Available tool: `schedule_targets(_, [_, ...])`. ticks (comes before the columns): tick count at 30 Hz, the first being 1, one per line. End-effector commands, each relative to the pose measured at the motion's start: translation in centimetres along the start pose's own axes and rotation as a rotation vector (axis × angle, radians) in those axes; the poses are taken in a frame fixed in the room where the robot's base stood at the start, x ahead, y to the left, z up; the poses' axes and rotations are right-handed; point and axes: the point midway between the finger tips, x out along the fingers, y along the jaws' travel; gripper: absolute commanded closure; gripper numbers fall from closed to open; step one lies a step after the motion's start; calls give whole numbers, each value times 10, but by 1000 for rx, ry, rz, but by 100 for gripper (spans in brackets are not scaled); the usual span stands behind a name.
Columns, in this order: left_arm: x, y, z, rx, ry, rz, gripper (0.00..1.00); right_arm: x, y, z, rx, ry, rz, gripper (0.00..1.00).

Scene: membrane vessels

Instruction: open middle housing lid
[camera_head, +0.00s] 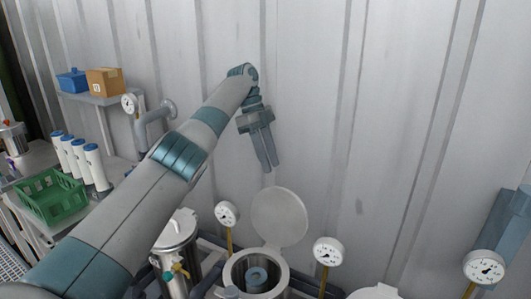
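The middle housing (235,274) is a steel vessel at the bottom centre. Its round grey lid (280,216) stands raised on the far side, tilted back, so the mouth is uncovered. A blue-grey ring-shaped part (257,277) shows inside. My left gripper (270,168) hangs fingers down against the wall backdrop, above the lid in the picture and apart from it. Its fingers lie close together with nothing between them. A blue-grey part at the right edge looks like my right gripper (499,235); its fingertips cannot be made out.
A closed steel housing (174,235) stands left of the middle one. Another round lid (375,293) is cut off at the bottom. Gauges (227,214), (328,251) and (484,267) stand nearby. A green crate (50,197) and white cartridges (96,167) are at left.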

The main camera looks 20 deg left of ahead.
Motion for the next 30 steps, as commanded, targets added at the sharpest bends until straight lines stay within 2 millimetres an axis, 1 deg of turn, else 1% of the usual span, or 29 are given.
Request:
schedule_targets(1, [-10,0,-1,0,1,-2,70,1,1,0,0,0,1,55])
schedule_targets(3, [-17,1,-2,-1,1,0,70,-1,1,0,-1,-1,1,55])
schedule_targets(9, [-31,2,-2,1,-1,1,70,-2,1,2,-1,-2,1,55])
schedule_targets(14, [-34,2,-1,2,0,1,70,-2,1,2,-1,-2,1,55])
schedule_targets(30, [-34,2,-1,2,0,1,70,-2,-1,1,0,-1,-1,55])
